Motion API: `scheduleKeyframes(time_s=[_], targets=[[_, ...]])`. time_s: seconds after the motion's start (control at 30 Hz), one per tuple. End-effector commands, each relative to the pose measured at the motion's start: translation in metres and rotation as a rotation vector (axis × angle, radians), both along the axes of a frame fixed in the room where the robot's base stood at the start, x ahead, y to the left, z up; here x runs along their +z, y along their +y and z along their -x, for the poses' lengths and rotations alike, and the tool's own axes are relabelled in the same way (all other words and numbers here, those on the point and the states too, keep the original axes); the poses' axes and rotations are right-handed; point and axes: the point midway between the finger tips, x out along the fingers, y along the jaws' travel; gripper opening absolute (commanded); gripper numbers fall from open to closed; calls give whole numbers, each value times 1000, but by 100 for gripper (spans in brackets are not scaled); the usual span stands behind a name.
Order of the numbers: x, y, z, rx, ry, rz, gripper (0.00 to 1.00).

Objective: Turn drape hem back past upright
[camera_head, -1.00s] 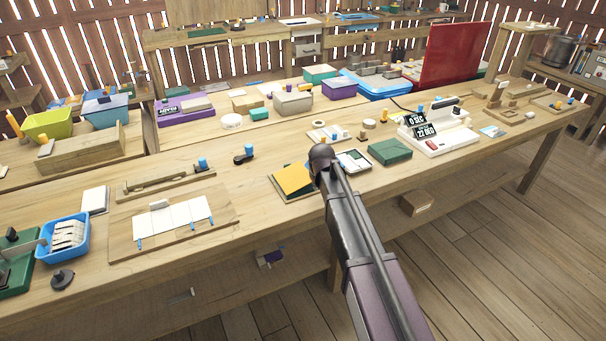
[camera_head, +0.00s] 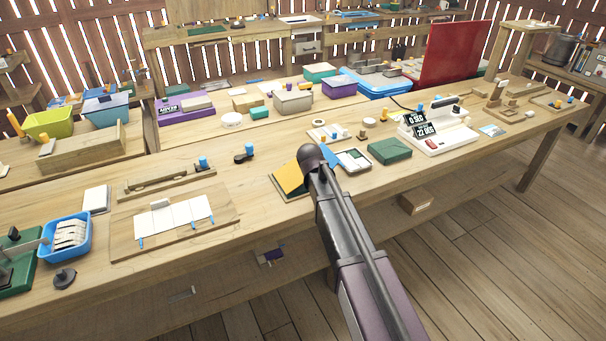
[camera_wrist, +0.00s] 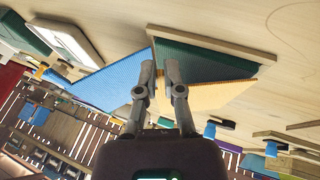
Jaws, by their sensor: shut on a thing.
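The drape shows a yellow panel (camera_head: 290,179), tilted up on a small board at the table's front edge. A blue panel (camera_head: 328,156) shows just right of my gripper. In the wrist view the blue panel (camera_wrist: 110,82) lies left of the fingers and the yellow panel (camera_wrist: 222,96) right of them. A dark green surface (camera_wrist: 205,60) lies between them on the wooden board (camera_wrist: 215,40). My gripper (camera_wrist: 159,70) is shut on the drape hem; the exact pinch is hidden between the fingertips. In the head view my arm hides the fingers.
A white-rimmed tray (camera_head: 353,160) and a green box (camera_head: 389,151) stand close on the right. A white device with displays (camera_head: 437,137) is farther right. Clear tabletop lies left of the board, before the white-panelled board (camera_head: 175,221).

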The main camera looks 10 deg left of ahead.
Motion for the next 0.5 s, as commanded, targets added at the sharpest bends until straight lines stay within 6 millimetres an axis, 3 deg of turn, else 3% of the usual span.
scheduleKeyframes(time_s=[0.5], targets=[[4,3,2,1,-21,32,0]])
